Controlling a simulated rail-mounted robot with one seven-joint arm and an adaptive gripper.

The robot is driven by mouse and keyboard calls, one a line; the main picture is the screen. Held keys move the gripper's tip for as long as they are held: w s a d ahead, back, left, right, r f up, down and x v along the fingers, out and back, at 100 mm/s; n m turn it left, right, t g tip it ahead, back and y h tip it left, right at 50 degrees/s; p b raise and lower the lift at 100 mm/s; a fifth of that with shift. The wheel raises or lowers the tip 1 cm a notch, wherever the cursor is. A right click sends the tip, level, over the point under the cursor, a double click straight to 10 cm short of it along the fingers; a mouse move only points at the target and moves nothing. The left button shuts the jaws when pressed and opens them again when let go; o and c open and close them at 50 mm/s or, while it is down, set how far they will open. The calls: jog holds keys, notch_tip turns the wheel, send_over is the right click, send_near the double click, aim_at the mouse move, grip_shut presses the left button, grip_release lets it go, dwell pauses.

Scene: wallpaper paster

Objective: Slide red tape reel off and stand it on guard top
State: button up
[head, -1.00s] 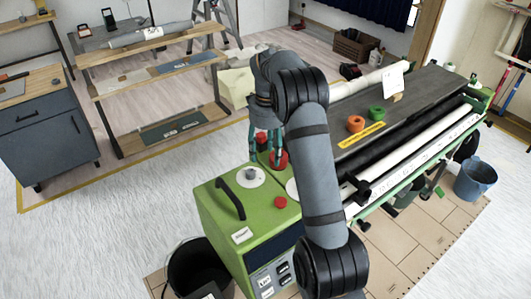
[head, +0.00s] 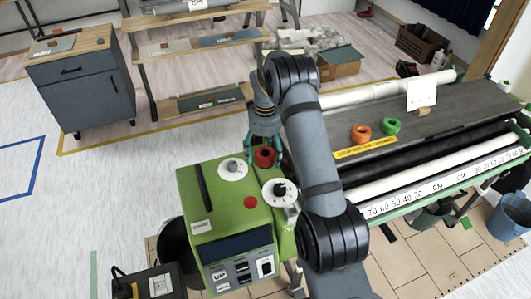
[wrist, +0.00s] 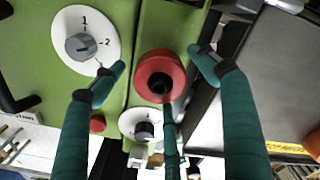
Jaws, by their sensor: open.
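The red tape reel (head: 265,157) is at the back edge of the green machine housing (head: 200,178). In the wrist view the reel (wrist: 152,68) shows its round face, with a dark round centre. My gripper (head: 265,150) is open, its teal fingers to either side of the reel. In the wrist view my gripper (wrist: 158,62) has one fingertip left of the reel and one right, with visible gaps. A thin teal part rises below the reel's centre. I cannot tell which surface is the guard top, nor what the reel hangs on.
White dials (head: 232,169) and a red button (head: 250,202) are on the housing. An orange reel (head: 361,134) and a green reel (head: 391,126) are on the dark table (head: 440,110) to the right. A wooden shelf (head: 190,60) stands behind.

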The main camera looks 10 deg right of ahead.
jog(key=shift+d+f, duration=0.15)
jog(key=shift+f, duration=0.2)
jog(key=shift+c, duration=0.3)
jog(key=c, duration=1.3)
